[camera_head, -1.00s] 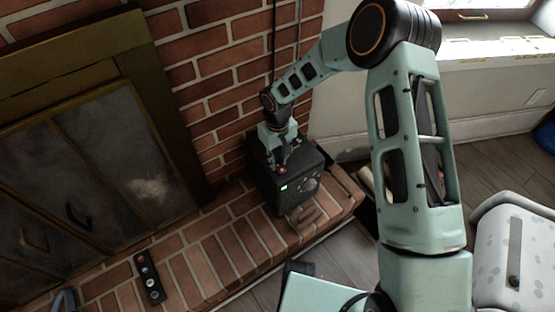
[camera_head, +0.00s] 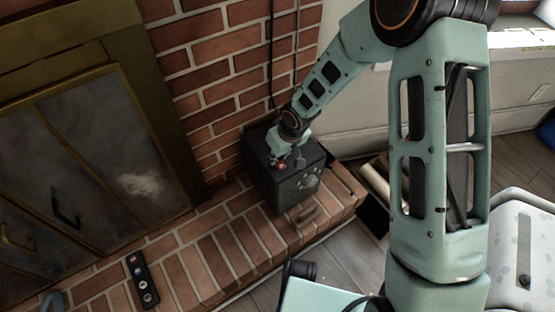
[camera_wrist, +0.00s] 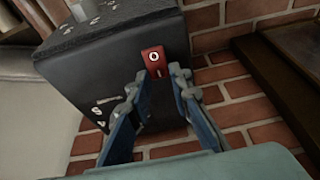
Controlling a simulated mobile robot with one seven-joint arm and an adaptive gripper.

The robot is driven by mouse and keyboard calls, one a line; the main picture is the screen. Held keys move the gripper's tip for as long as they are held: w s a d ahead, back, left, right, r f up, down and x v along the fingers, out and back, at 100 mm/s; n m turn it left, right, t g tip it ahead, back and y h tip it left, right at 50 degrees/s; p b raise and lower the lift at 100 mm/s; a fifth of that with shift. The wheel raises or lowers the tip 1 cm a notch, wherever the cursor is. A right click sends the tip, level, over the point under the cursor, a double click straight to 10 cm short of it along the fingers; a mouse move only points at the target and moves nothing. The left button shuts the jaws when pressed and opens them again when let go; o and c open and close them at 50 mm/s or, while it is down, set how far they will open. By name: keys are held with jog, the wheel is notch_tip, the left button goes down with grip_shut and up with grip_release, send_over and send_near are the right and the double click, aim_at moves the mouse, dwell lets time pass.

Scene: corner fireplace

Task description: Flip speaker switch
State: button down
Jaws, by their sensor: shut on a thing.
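The speaker (camera_head: 268,188) is a dark box standing on the brick hearth against the brick wall. In the wrist view the speaker (camera_wrist: 105,75) appears tilted and fills the upper left and middle. Its red switch (camera_wrist: 154,59), marked with a circle and a line, is on the face towards me. My gripper (camera_wrist: 160,79) has its two blue-grey fingers at the lower part of the switch, one on each side, closed on it. In the head view my gripper (camera_head: 283,162) reaches down to the speaker's upper edge, and a small red spot shows there. No light shows on the speaker.
A dark remote-like panel with round buttons (camera_head: 142,278) lies on the brick hearth (camera_head: 235,255). A fireplace with metal-framed doors (camera_head: 100,150) is at the left. A cable (camera_head: 272,70) runs down the wall behind the speaker. A white spotted container (camera_head: 520,240) is at the right.

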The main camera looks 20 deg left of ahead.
dwell(0.3)
jog(key=c, duration=1.8)
grip_release()
jog(key=shift+o, duration=0.2)
jog(key=v, duration=1.2)
jog(key=shift+d, duration=0.1)
